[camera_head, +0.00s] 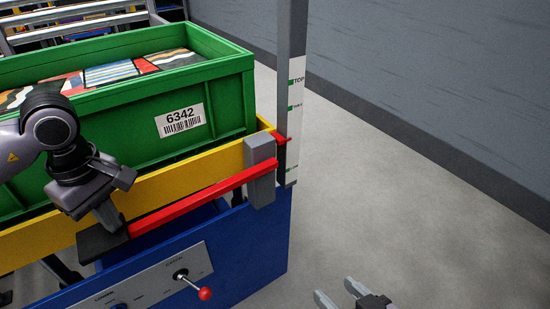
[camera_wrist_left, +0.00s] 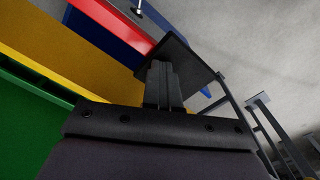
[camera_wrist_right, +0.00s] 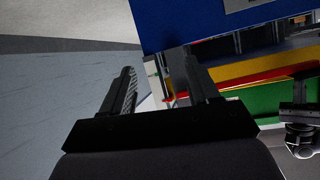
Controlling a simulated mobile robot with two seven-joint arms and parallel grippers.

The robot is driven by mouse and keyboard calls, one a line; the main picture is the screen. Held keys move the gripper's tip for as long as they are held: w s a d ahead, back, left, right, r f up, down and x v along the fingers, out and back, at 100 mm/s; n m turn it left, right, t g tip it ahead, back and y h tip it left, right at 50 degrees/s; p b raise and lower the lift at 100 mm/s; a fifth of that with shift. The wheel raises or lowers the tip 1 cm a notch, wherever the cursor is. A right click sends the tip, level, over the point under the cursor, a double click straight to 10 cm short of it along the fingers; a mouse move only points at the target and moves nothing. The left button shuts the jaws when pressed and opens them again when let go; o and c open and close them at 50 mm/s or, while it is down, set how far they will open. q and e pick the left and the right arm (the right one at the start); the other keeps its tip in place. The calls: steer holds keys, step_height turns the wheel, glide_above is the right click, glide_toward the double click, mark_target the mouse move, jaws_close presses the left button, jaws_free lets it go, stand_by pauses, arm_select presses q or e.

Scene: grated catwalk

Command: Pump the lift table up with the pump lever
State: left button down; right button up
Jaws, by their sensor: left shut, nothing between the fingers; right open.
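The red pump lever (camera_head: 205,197) runs along the front of the yellow lift table (camera_head: 205,178), from a grey bracket (camera_head: 262,172) on the right to a dark flat pad (camera_head: 103,241) at its left end. The lever also shows in the left wrist view (camera_wrist_left: 118,18). My left gripper (camera_head: 113,222) is shut and empty, its fingertips at the dark pad, apparently touching it (camera_wrist_left: 165,66). The table carries a green crate (camera_head: 225,105) labelled 6342. My right gripper (camera_head: 335,291) is open and empty at the bottom of the head view, right of the blue base (camera_head: 262,245).
A grey post with a white scale (camera_head: 292,110) and green marks, one reading TOP, stands at the table's right corner. A red pointer (camera_head: 281,140) sits beside it. A red-knobbed switch (camera_head: 204,293) sticks out from the front panel. The floor to the right is clear up to a grey wall.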

mark_target(119, 236)
steer(key=w+a+f+y+b, duration=0.1)
steer(key=a+f+y+b, duration=0.1)
steer(key=a+y+b, duration=0.3)
arm_select(q)
step_height(119, 236, down, 9)
steer(key=b, duration=0.1)
steer(key=r+p, duration=0.1)
steer(key=r, duration=0.1)
steer(key=r+p, duration=0.2)
steer(key=shift+s+d+r, duration=0.1)
steer(key=shift+s+r, duration=0.05)
steer(key=shift+s, duration=0.05)
step_height(119, 236, up, 8)
steer(key=p, duration=0.6)
steer(key=shift+r, duration=0.25)
step_height(119, 236, up, 11)
steer(key=p, duration=0.7)
arm_select(e)
steer(key=s+d+r+m+g+h, duration=0.1)
steer(key=s+d+h, duration=0.3)
steer(key=d+h, duration=0.3)
steer(key=d, duration=0.4)
steer(key=shift+g, duration=0.3)
arm_select(q)
steer(key=shift+w+f, duration=0.1)
steer(key=shift+f, duration=0.05)
